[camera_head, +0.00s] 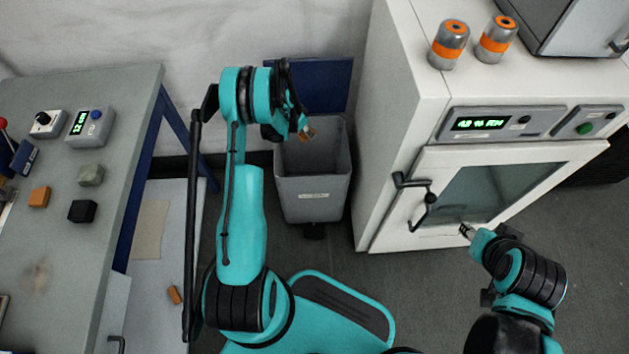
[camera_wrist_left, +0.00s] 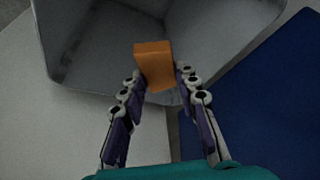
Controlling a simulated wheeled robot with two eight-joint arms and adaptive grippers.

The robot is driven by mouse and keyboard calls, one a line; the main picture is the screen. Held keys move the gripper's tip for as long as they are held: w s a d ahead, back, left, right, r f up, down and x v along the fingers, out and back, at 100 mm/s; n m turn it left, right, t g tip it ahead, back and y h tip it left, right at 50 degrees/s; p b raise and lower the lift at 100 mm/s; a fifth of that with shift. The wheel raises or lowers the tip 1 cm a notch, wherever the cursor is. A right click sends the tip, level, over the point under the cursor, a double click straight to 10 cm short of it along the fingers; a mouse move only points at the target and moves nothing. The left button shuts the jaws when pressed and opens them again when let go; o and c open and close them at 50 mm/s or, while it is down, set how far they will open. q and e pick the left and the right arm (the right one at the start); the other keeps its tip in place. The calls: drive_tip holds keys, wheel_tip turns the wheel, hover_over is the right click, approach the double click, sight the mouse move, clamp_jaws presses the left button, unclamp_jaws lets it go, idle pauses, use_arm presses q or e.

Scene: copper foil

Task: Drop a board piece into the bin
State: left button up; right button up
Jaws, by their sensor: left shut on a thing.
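My left gripper (camera_head: 300,126) is shut on an orange-brown board piece (camera_head: 309,134), held at the top of the grey bin (camera_head: 314,190). In the left wrist view, the two fingers of my left gripper (camera_wrist_left: 160,82) hold the orange piece (camera_wrist_left: 154,62) between their tips, with the bin's interior (camera_wrist_left: 110,45) beyond it. The bin is open, and its blue lid (camera_head: 328,84) is tilted back against the wall. The bottom of the bin is mostly hidden. My right gripper (camera_head: 466,231) is low in front of the white cabinet; its finger opening is too small to judge.
A white cabinet (camera_head: 401,110) with a closed windowed door and black handle (camera_head: 414,182) stands right of the bin. A grey worktable (camera_head: 125,105) on the left carries small devices and several blocks. Another orange piece (camera_head: 174,295) lies lower, beside the table.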

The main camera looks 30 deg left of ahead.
use_arm(q)
drive_tip(key=o, duration=1.2)
drive_tip(key=v, duration=1.2)
drive_tip(key=shift+r, duration=0.1)
